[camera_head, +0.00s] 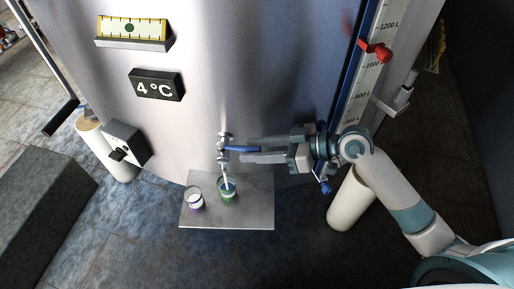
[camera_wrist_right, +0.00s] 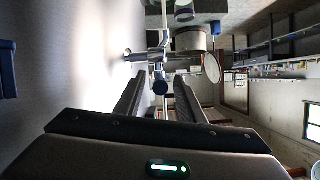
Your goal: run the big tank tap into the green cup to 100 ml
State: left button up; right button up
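The big tank tap (camera_head: 224,141) is on the steel tank's front, its blue lever (camera_head: 243,149) pointing right. It also shows in the right wrist view, with the blue lever end (camera_wrist_right: 160,86) between the finger lines. The green cup (camera_head: 228,196) stands upright under the spout. A thin pale line runs from tap to cup; I cannot tell whether it is spout or stream, nor read the cup's level. My right gripper (camera_head: 244,157) is beside the lever, its fingers (camera_wrist_right: 159,82) apart and not clamped on it. My left gripper is out of view.
A second cup with a purple base (camera_head: 196,204) stands left of the green cup on the metal shelf (camera_head: 250,218). A level gauge with a red marker (camera_head: 376,50) is at right. A grey switch box (camera_head: 124,141) is at left.

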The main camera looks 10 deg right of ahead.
dwell(0.4)
jog(key=shift+b+v, duration=0.4)
jog(key=shift+v, duration=0.45)
jog(key=b+v, duration=0.6)
jog(key=v, duration=0.9)
jog(key=shift+d+r, duration=0.2)
jog(key=shift+d, duration=0.05)
dwell(5.0)
